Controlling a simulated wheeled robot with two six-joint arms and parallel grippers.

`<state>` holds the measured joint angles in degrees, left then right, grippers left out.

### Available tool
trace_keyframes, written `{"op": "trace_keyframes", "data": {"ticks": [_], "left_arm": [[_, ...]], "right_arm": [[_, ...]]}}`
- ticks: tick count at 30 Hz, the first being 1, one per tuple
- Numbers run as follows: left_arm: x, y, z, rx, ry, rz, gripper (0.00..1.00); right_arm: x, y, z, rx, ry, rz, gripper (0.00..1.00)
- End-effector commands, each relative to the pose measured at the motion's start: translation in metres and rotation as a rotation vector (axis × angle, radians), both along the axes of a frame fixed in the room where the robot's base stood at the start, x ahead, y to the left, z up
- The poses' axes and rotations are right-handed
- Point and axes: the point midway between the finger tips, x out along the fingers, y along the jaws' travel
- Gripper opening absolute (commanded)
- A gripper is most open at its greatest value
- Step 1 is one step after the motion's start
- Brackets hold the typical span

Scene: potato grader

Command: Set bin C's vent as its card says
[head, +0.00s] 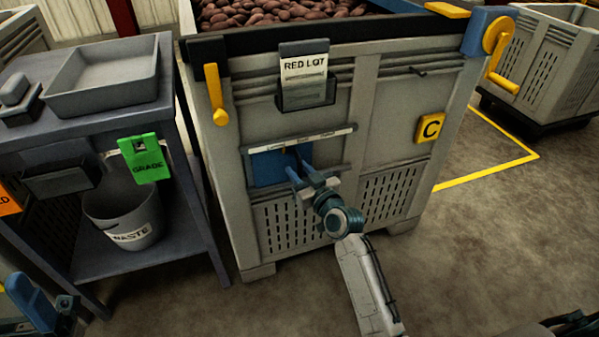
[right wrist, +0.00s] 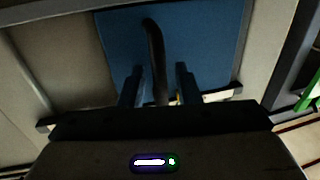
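Bin C (head: 375,115) is a grey slatted crate with a yellow C plate (head: 430,128). Its card (head: 303,68) reads RED LOT; the smaller print below is unreadable. The vent (head: 268,170) low on the front has a blue plate under a pale marked strip (head: 300,140); its marks are too small to read. My right gripper (head: 297,172) is at the vent plate. In the right wrist view its open fingers (right wrist: 158,88) stand either side of a dark upright handle (right wrist: 156,55), with gaps showing on both sides. My left gripper (head: 38,305) shows partly at the lower left corner.
A yellow crank (head: 500,60) sticks out at bin C's upper right corner.

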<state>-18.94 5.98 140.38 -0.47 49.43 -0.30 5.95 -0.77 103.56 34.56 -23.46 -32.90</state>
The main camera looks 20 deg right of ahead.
Motion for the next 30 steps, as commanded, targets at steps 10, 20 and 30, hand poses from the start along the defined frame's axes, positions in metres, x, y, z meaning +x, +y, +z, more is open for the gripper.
{"op": "trace_keyframes", "data": {"ticks": [10, 20, 30], "left_arm": [[0.0, 0.0, 0.0, 0.0, 0.0, 0.0, 0.64], [0.0, 0.0, 0.0, 0.0, 0.001, 0.0, 0.64], [0.001, 0.0, -0.001, -0.003, -0.003, 0.001, 0.64]], "right_arm": [[0.001, 0.0, -0.001, 0.0, 0.001, 0.0, 0.16], [0.001, 0.002, -0.001, 0.001, 0.001, 0.0, 0.0], [0.001, 0.024, 0.0, 0.002, 0.001, 0.002, 0.0]]}}
